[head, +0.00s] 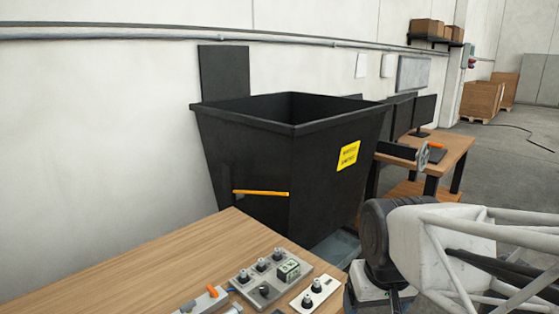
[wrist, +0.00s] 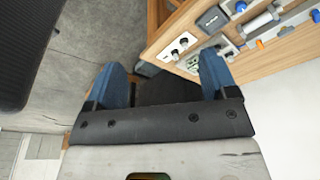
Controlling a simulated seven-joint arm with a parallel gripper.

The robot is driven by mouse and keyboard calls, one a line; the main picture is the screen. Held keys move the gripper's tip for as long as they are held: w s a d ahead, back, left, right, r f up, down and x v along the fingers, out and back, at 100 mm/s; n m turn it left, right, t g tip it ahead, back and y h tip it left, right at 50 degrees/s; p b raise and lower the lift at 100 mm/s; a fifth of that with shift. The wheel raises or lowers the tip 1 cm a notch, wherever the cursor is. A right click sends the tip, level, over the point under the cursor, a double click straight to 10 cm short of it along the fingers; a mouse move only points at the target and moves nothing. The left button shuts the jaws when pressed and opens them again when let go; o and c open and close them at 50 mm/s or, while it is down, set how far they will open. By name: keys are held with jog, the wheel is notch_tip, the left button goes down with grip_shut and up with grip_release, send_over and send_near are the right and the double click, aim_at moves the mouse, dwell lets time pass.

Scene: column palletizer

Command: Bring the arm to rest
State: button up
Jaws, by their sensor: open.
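My gripper (wrist: 161,62) shows in the wrist view with its two blue fingers spread wide apart. It is open, and I see nothing held between the fingers. A dark patch lies beyond the gap between them; I cannot tell what it is. The fingers point toward the edge of the wooden table (wrist: 165,45), and the right finger overlaps it in the picture. In the head view my white and black arm (head: 415,240) is at the lower right, in front of the bin's right side and the far desk. The gripper itself does not show in the head view.
A large black bin (head: 250,165) stands against the wall behind the wooden table (head: 150,265). Switch panels (head: 268,278) lie on that table, also in the wrist view (wrist: 180,46). A desk with monitors (head: 455,150) stands behind at right. Open floor (head: 510,170) lies farther right.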

jog(key=shift+m, duration=0.5)
jog(key=s, duration=0.1)
jog(key=s+d, duration=0.1)
jog(key=s, duration=0.1)
jog(key=s+d, duration=0.1)
jog(key=s, duration=0.1)
jog(key=shift+d+f, duration=0.25)
jog(key=shift+w, duration=0.1)
dwell(1.2)
